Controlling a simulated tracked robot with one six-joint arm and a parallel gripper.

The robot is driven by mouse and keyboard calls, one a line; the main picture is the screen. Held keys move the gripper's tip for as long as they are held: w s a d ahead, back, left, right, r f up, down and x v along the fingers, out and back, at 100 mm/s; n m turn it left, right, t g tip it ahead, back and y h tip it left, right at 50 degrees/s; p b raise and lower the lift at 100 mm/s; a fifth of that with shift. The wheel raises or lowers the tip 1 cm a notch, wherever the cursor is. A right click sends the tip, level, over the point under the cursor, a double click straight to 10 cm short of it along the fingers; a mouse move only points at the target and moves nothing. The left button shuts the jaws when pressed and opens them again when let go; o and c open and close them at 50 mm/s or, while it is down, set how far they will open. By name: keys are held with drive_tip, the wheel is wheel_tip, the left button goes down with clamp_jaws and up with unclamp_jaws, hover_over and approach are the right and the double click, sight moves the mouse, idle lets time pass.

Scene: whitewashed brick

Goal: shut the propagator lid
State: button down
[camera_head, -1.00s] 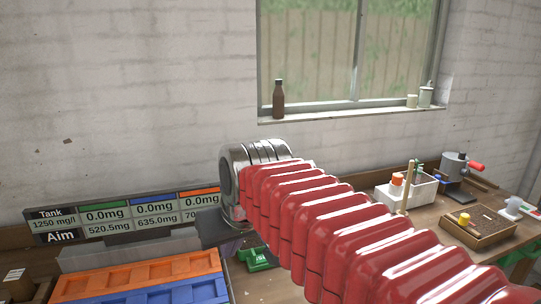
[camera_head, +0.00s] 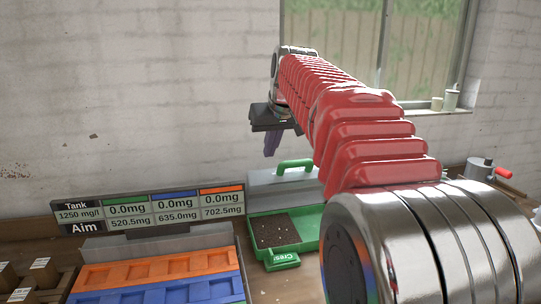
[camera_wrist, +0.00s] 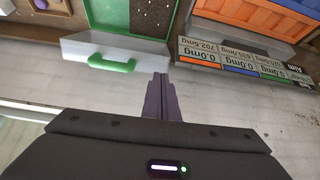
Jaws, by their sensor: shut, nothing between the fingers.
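The propagator has a green tray (camera_head: 312,231) with dark soil in it and a green label at its front, in the head view. Its pale grey lid (camera_head: 262,192) stands open, tilted up at the tray's back, with a green handle (camera_head: 295,165) on top. The lid (camera_wrist: 75,42) and handle (camera_wrist: 112,64) also show in the upside-down wrist view. My arm hides the tray's right part in the head view.
Orange and blue trays (camera_head: 155,268) stand left of the propagator, below a sign board (camera_head: 150,211). A brick wall (camera_head: 150,90) and window are behind. A device with a red handle (camera_head: 502,172) stands at the right. Air around my gripper looks clear.

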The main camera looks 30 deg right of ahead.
drive_tip(key=w+d, duration=0.7)
drive_tip(key=d, duration=0.6)
drive_tip(key=shift+w+d+r+m+t+h, duration=0.2)
drive_tip(key=shift+w+r+m+t+h, duration=0.15)
drive_tip(key=shift+r+m, duration=0.1)
drive_tip(key=shift+f, duration=0.1)
drive_tip(key=x, duration=1)
drive_tip(key=shift+s+a, duration=0.1)
drive_tip(key=shift+s, duration=0.35)
drive_tip(key=shift+s+a+f, duration=0.2)
drive_tip(key=shift+s+f, duration=0.05)
drive_tip(key=shift+s, duration=0.45)
drive_tip(key=shift+s+a+f, duration=0.2)
drive_tip(key=shift+s+f, duration=0.1)
drive_tip(key=shift+s, duration=0.45)
drive_tip(key=shift+a, duration=0.1)
drive_tip(key=shift+s, duration=0.15)
drive_tip(key=shift+s, duration=0.1)
